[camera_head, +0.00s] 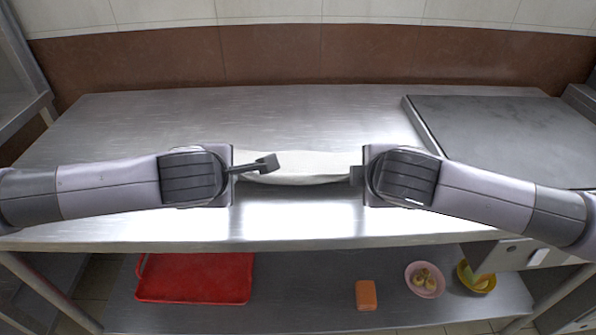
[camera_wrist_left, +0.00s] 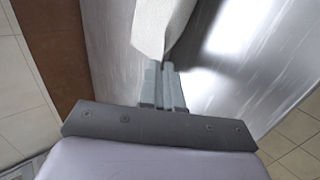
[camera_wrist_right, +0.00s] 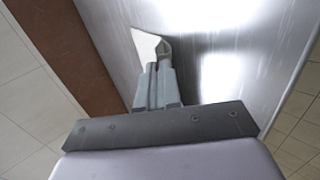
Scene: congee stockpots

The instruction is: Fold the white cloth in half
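The white cloth (camera_head: 305,170) stretches between my two grippers over the steel counter, its lower edge sagging in a shallow curve. My left gripper (camera_head: 268,164) is at its left end. In the left wrist view the fingers (camera_wrist_left: 163,68) are together on the end of the cloth (camera_wrist_left: 160,24). My right gripper (camera_head: 355,175) is at its right end, partly hidden by my wrist. In the right wrist view the fingers (camera_wrist_right: 155,68) are together on a corner of the cloth (camera_wrist_right: 147,44). The cloth's ends are partly hidden by the grippers.
The steel counter (camera_head: 180,115) is clear around the cloth. A dark flat plate (camera_head: 510,135) lies at the right. On the shelf below are a red tray (camera_head: 195,278), an orange block (camera_head: 366,295), a pink bowl (camera_head: 425,292) and a yellow bowl (camera_head: 466,282).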

